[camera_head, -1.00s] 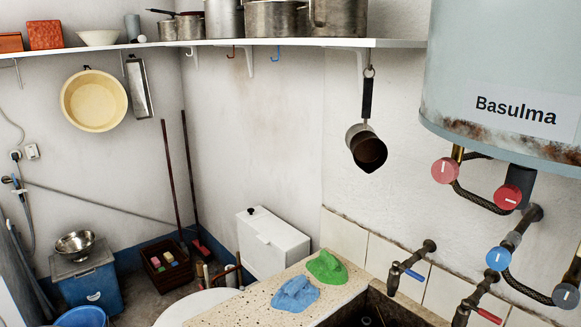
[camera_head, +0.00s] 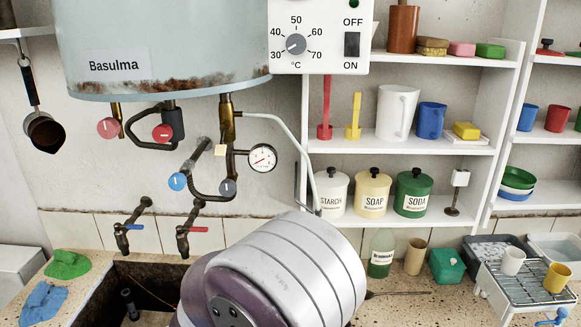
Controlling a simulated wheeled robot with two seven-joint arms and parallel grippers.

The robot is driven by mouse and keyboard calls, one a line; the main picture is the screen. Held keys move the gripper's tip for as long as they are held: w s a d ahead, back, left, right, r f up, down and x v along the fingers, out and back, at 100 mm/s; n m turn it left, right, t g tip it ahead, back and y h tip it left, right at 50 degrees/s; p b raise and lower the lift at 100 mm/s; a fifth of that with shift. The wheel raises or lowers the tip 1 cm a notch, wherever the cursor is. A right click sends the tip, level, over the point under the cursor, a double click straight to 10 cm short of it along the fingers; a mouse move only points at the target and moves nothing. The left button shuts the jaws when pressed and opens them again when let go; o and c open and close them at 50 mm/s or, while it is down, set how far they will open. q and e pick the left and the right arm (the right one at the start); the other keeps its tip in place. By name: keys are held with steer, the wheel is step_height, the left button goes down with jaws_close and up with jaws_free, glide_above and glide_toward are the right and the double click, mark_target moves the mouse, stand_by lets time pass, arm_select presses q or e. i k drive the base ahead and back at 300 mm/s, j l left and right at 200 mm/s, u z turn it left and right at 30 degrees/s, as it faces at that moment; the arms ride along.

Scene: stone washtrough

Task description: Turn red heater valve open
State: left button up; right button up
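Two round red valve knobs hang on pipes below the tank heater (camera_head: 200,45) labelled Basulma. The left red knob (camera_head: 108,128) has an upright pale mark; the right red knob (camera_head: 162,132) has a mark that looks closer to level. I cannot tell from the frames which one is the heater valve. A large silver and purple link of my arm (camera_head: 285,270) fills the lower middle. Neither of my grippers shows, and nothing of mine touches the knobs.
A blue knob (camera_head: 177,181) and a dark knob (camera_head: 227,187) sit lower on the pipes, near a gauge (camera_head: 262,157). Two taps (camera_head: 130,228) (camera_head: 190,232) stand over the sink (camera_head: 150,275). A thermostat box (camera_head: 320,38) and crowded shelves (camera_head: 430,150) stand to the right.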

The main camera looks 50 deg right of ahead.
mark_target(162, 133)
steer(key=j+z, duration=0.1)
steer(key=z, duration=0.4)
steer(key=j+z, duration=0.1)
steer(key=z, duration=0.35)
steer(key=j+z, duration=0.1)
steer(key=z, duration=0.4)
steer(key=j+z, duration=0.1)
steer(key=z, duration=0.4)
steer(key=i+j, duration=0.2)
steer(key=i, duration=0.3)
steer(key=k+j, duration=0.15)
steer(key=k, duration=0.45)
